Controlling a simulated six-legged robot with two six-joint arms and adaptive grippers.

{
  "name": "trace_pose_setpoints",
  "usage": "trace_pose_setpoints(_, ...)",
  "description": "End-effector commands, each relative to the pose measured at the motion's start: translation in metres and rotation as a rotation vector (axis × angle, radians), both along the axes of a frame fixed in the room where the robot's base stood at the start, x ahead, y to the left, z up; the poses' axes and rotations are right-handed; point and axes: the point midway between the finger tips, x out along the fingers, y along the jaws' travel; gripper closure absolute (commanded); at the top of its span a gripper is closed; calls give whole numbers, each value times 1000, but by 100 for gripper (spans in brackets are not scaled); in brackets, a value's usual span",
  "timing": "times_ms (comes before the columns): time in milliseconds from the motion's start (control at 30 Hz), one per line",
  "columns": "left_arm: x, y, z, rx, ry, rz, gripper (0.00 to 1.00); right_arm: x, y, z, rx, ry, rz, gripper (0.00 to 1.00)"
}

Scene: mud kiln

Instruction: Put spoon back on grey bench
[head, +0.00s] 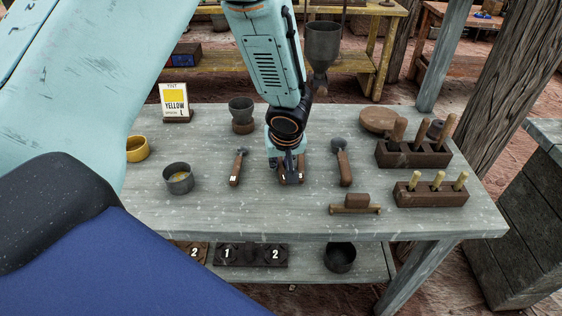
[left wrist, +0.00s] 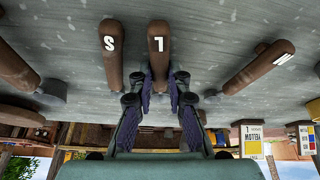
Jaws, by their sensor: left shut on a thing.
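The grey bench (head: 235,212) spreads across the head view. My left gripper (head: 288,168) reaches down over its middle. In the left wrist view my left gripper (left wrist: 172,92) is shut on the brown wooden handle marked L (left wrist: 158,45), which I take for the spoon. Its far end is hidden by the fingers. Whether it touches the bench, I cannot tell. A handle marked S (left wrist: 111,45) lies close beside it. A handle with a metal head (head: 237,167) lies to the left in the head view, another (head: 342,162) to the right. My right gripper is not in view.
A grey bowl (head: 178,179), yellow cup (head: 137,149) and yellow sign (head: 175,103) stand left. A dark cup (head: 241,113) stands behind. Dark racks with pegs (head: 414,155) (head: 431,195) and a small wooden tool (head: 355,204) are right. The bench's front strip is mostly clear.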

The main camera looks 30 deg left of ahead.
Motion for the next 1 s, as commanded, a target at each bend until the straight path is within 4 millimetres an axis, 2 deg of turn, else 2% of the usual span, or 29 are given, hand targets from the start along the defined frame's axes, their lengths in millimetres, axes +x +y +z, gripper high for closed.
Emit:
trace_pose_setpoints(267, 0, 0, -1, 0, 0, 0, 100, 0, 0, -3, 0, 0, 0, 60)
trace_pose_setpoints(300, 0, 0, -1, 0, 0, 0, 81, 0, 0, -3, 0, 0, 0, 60)
trace_pose_setpoints(500, 0, 0, -1, 0, 0, 0, 64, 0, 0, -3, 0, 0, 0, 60)
trace_pose_setpoints(600, 0, 0, -1, 0, 0, 0, 57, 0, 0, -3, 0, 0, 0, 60)
trace_pose_setpoints(800, 0, 0, -1, 0, 0, 0, 57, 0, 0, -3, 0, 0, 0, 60)
trace_pose_setpoints(1000, 0, 0, -1, 0, 0, 0, 40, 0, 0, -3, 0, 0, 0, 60)
